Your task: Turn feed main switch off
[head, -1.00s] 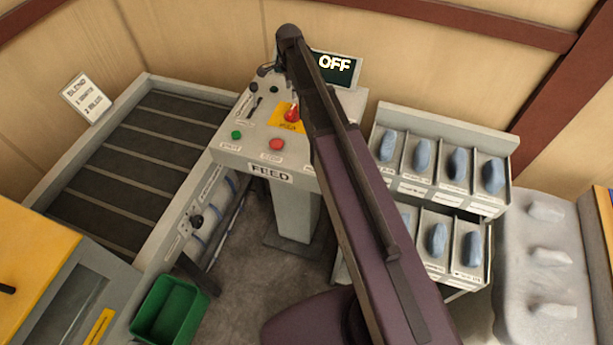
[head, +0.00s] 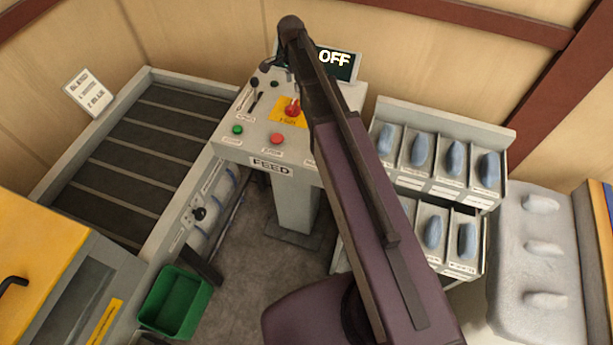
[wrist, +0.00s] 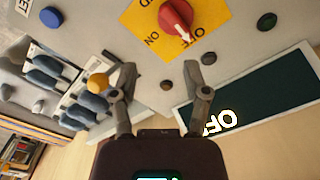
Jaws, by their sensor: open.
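The feed main switch (head: 292,108) is a red rotary knob on a yellow plate on top of the FEED console. In the wrist view the red knob (wrist: 175,18) is at the top, its white mark pointing toward the plate's OFF word. The display (head: 342,64) on the console reads OFF; part of it shows upside down in the wrist view (wrist: 260,98). My gripper (wrist: 160,75) is open and empty, its two fingers apart below the knob in the wrist picture, not touching it. In the head view my arm hides most of the gripper.
Green (head: 238,129) and red (head: 276,138) buttons and a slider (head: 253,104) are on the console. A rack of bins with blue pieces (head: 420,148) stands right, a conveyor (head: 140,150) left. A green bin (head: 175,302) is on the floor.

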